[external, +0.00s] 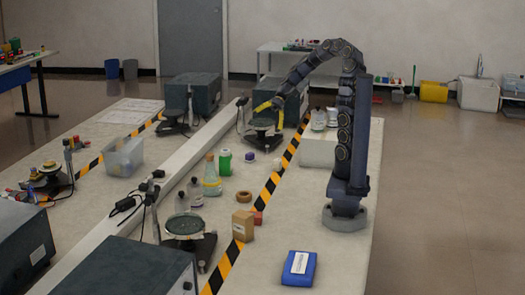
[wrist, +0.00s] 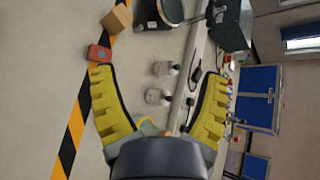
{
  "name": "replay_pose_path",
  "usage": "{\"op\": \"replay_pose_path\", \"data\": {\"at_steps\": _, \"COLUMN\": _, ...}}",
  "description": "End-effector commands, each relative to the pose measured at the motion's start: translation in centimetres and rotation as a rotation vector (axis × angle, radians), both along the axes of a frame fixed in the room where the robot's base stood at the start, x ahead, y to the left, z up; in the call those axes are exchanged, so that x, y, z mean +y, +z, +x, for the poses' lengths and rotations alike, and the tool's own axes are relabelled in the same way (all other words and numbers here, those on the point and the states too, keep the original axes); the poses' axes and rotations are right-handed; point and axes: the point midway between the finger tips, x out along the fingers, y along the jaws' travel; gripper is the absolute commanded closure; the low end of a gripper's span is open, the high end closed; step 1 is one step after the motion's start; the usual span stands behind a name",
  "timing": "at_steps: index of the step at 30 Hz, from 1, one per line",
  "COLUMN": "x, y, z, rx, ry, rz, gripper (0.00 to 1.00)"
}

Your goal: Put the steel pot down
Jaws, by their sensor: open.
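I cannot pick out a steel pot for certain in either view. My gripper (external: 268,112) is at the far part of the bench in the external view, by a dark dish on a stand (external: 262,125). In the wrist view my gripper (wrist: 158,72) has its two yellow fingers spread wide apart, with nothing held between them. Two small bottles, one higher (wrist: 163,68) and one lower (wrist: 155,97), show beyond the gap. Whether the fingers touch the dish cannot be told.
A glass bottle (external: 212,178), green canister (external: 224,161), cardboard box (external: 243,226) and blue case (external: 298,268) stand on the bench. A nearer stand with a dish (external: 186,226) is beside the white rail (external: 180,165). Bare bench lies around the blue case.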

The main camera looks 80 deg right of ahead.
Motion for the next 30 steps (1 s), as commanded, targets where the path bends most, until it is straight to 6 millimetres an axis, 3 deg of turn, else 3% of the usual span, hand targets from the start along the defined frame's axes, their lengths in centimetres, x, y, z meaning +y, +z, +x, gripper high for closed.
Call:
{"op": "replay_pose_path", "data": {"at_steps": 1, "x": 2.7, "y": -0.2, "z": -2.3, "rx": -0.009, "ry": 0.154, "rz": -0.115, "gripper": 0.25}}
{"op": "replay_pose_path", "data": {"at_steps": 4, "x": 5.3, "y": -1.3, "z": -7.1, "rx": -0.024, "ry": 0.426, "rz": -0.334, "gripper": 0.25}}
{"op": "replay_pose_path", "data": {"at_steps": 9, "x": 4.6, "y": -2.4, "z": -13.6, "rx": -0.061, "ry": 0.779, "rz": -0.669, "gripper": 0.25}}
{"op": "replay_pose_path", "data": {"at_steps": 12, "x": 3.2, "y": -2.6, "z": -15.7, "rx": -0.079, "ry": 0.903, "rz": -0.808, "gripper": 0.25}}
{"op": "replay_pose_path", "data": {"at_steps": 18, "x": 1.4, "y": -2.5, "z": -17.3, "rx": -0.094, "ry": 1.003, "rz": -0.932, "gripper": 0.25}}
{"op": "replay_pose_path", "data": {"at_steps": 25, "x": 1.3, "y": -2.5, "z": -17.3, "rx": -0.094, "ry": 1.007, "rz": -0.936, "gripper": 0.25}}
{"op": "replay_pose_path", "data": {"at_steps": 27, "x": 1.3, "y": -2.5, "z": -17.3, "rx": -0.094, "ry": 1.006, "rz": -0.935, "gripper": 0.05}}
{"op": "replay_pose_path", "data": {"at_steps": 30, "x": 1.3, "y": -2.5, "z": -17.3, "rx": -0.093, "ry": 1.006, "rz": -0.934, "gripper": 0.05}}
